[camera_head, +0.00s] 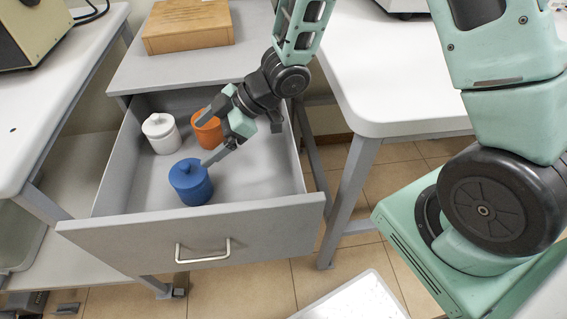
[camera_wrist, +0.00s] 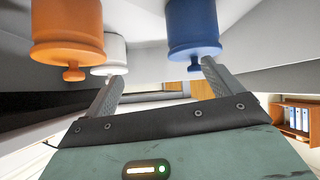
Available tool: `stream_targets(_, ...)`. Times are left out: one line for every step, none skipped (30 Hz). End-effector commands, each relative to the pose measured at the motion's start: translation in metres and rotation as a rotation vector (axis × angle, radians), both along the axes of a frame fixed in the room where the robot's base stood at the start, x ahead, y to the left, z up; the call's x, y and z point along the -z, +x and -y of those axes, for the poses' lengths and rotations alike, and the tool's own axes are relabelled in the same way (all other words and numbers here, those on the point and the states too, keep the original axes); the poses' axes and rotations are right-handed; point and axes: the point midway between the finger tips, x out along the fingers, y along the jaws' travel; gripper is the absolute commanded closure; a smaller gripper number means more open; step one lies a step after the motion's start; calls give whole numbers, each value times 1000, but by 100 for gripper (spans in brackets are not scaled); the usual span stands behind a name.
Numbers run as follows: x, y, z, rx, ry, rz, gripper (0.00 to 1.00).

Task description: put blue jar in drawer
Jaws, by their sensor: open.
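The blue jar (camera_head: 190,182) stands upright with its lid on inside the open grey drawer (camera_head: 190,240), near the drawer's front. My gripper (camera_head: 208,138) is open and empty above the drawer, with one finger close to the blue jar's right side. I cannot tell whether that finger touches the jar. In the wrist view the blue jar (camera_wrist: 193,25) is at the top, by the right fingertip. It does not look enclosed between the fingers.
A white jar (camera_head: 161,133) and an orange jar (camera_head: 207,130) stand in the back of the drawer, the orange one partly behind my gripper. A wooden box (camera_head: 188,27) lies on the cabinet top. White tables flank the drawer. The drawer's right part is clear.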

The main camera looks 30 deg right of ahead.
Motion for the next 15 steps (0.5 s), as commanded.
stream_targets(-11, 2, -1, 58, -67, 16, 9)
stream_targets(-16, 3, 1, 102, -110, 16, 9)
stream_targets(-23, 2, 5, 161, -169, 13, 9)
stream_targets(-29, -1, 9, 211, -214, 6, 9)
stream_targets(-36, -5, 12, 259, -259, -5, 9)
stream_targets(-43, -15, 19, 324, -318, -29, 9)
stream_targets(-50, -24, 24, 372, -359, -51, 9)
stream_targets(-55, -35, 29, 418, -401, -80, 9)
stream_targets(-63, -53, 35, 475, -450, -123, 9)
stream_targets(-67, -67, 40, 513, -484, -159, 9)
stream_targets(-72, -83, 44, 546, -516, -197, 9)
stream_targets(-78, -104, 50, 586, -554, -251, 9)
stream_targets(-82, -120, 53, 609, -579, -290, 9)
stream_targets(-85, -136, 56, 630, -601, -332, 9)
stream_targets(-90, -155, 58, 651, -626, -382, 9)
